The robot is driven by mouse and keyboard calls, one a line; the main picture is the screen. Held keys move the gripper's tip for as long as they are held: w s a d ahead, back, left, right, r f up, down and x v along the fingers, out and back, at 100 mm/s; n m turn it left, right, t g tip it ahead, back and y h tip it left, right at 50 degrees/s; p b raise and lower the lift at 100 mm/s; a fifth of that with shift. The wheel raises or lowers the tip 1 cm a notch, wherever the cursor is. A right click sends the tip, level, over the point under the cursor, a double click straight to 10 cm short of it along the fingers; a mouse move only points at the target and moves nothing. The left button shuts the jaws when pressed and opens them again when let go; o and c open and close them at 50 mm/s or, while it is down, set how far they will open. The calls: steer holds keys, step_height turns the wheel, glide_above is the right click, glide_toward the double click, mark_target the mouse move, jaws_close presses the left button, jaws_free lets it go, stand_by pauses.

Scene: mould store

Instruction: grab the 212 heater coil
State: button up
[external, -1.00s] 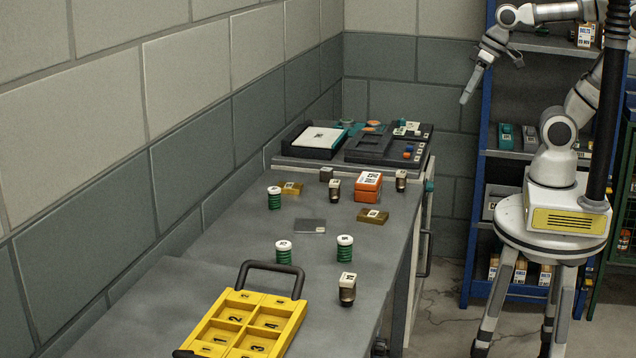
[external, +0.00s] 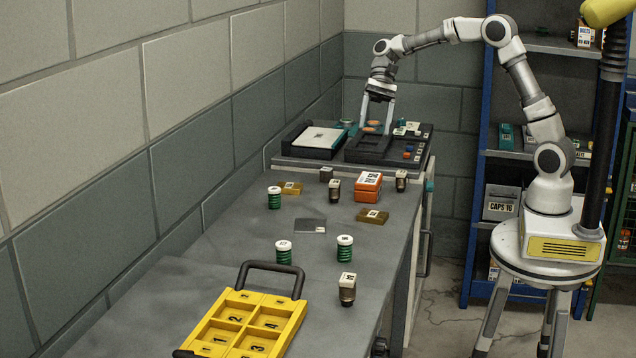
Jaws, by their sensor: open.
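Three green coil-like pieces with white labelled caps stand upright on the grey bench. One coil (external: 274,201) is at the back left, near the wall. Another coil (external: 284,256) and a third coil (external: 344,255) stand behind the yellow tray. Their cap labels are too small to read, so I cannot tell which one is 212. My gripper (external: 375,128) is open and empty, fingers pointing down, over or near the black panel (external: 372,156) at the bench's far end. It is well beyond all three coils.
A yellow numbered tray (external: 212,317) with a black handle lies at the front. Dark labelled cylinders (external: 347,290), an orange box (external: 367,187), ochre blocks (external: 372,216) and a grey plate (external: 310,226) share the bench (external: 220,262). The block wall borders its left side.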

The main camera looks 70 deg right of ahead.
steer(key=w+d+f+m+y+b, duration=0.1)
steer(key=w+d+f, duration=0.1)
steer(key=f, duration=0.1)
steer(key=w+d+f+m+y+b, duration=0.1)
steer(key=w+d+f+m+y, duration=0.1)
steer(key=w+f, duration=0.1)
steer(key=w+d+f+m+y+b, duration=0.1)
steer(key=w+d+f+m+y, duration=0.1)
steer(key=w+d+f, duration=0.1)
steer(key=shift+f+t, duration=0.4)
steer(key=shift+f, duration=0.15)
steer(key=shift+a+f, duration=0.2)
steer(key=b, duration=0.3)
glide_toward(335, 189)
steer(key=a+f, duration=0.1)
steer(key=w+a+f, duration=0.1)
steer(key=f, duration=0.1)
steer(key=shift+w+a, duration=0.25)
steer(key=shift+a, duration=0.05)
steer(key=shift+s+r+b+x, duration=0.15)
steer(key=shift+b+x, duration=0.3)
steer(key=shift+x, duration=0.9)
steer(key=shift+s+r+b+x, duration=0.15)
steer(key=shift+b+x, duration=0.25)
steer(key=shift+x, duration=0.95)
steer(key=shift+a, duration=0.1)
jaws_close()
